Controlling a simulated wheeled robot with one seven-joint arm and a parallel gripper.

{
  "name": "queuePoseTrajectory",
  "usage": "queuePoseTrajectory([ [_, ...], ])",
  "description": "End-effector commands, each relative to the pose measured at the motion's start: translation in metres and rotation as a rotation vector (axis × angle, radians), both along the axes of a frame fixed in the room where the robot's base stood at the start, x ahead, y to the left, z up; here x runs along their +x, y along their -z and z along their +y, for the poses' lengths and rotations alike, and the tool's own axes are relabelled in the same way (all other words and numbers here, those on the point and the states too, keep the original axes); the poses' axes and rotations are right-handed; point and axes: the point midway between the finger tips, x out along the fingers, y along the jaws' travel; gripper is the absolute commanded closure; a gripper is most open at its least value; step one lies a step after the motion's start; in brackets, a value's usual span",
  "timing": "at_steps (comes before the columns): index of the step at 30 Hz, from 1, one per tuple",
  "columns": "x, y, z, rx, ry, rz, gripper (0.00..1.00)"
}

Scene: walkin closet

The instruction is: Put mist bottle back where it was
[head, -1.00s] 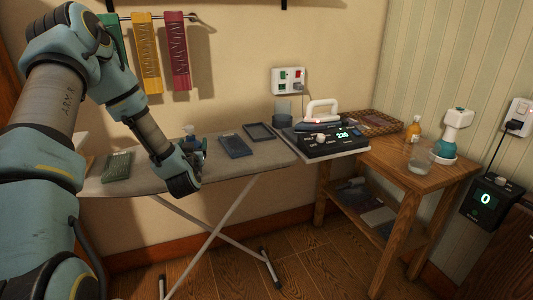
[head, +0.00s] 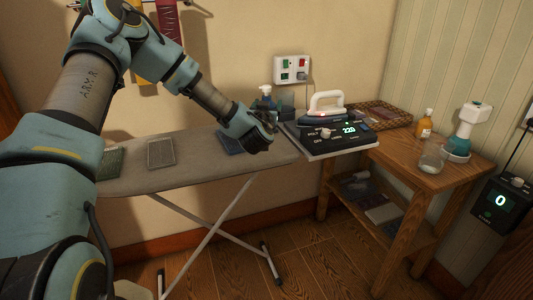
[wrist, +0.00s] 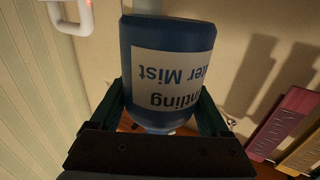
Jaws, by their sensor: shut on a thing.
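The mist bottle (wrist: 165,50) is a blue bottle with a white label, shown upside down in the wrist view, where the words "Mist" can be read. My gripper (wrist: 165,108) is shut on it, with a finger on each side. In the head view, the bottle's blue and white spray top (head: 265,90) shows above my gripper (head: 270,122), near the right end of the ironing board (head: 200,180). My gripper hides most of the bottle there. I cannot tell whether the bottle touches the board.
The iron (head: 325,108) stands on a base with a lit display, right of my gripper. A wooden side table (head: 400,155) holds an orange bottle (head: 424,125), a glass (head: 432,158), a teal-and-white bottle (head: 465,130) and a woven tray (head: 385,113). Flat pads (head: 160,152) lie on the board.

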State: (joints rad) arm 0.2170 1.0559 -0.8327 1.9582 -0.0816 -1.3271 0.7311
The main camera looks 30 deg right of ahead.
Motion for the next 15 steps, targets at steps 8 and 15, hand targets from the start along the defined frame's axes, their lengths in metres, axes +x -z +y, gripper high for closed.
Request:
queuePoseTrajectory([
  [8, 0.000, 0.025, 0.001, 0.000, -0.002, 0.006, 1.00],
  [15, 0.000, 0.054, 0.000, 0.000, -0.001, 0.001, 1.00],
])
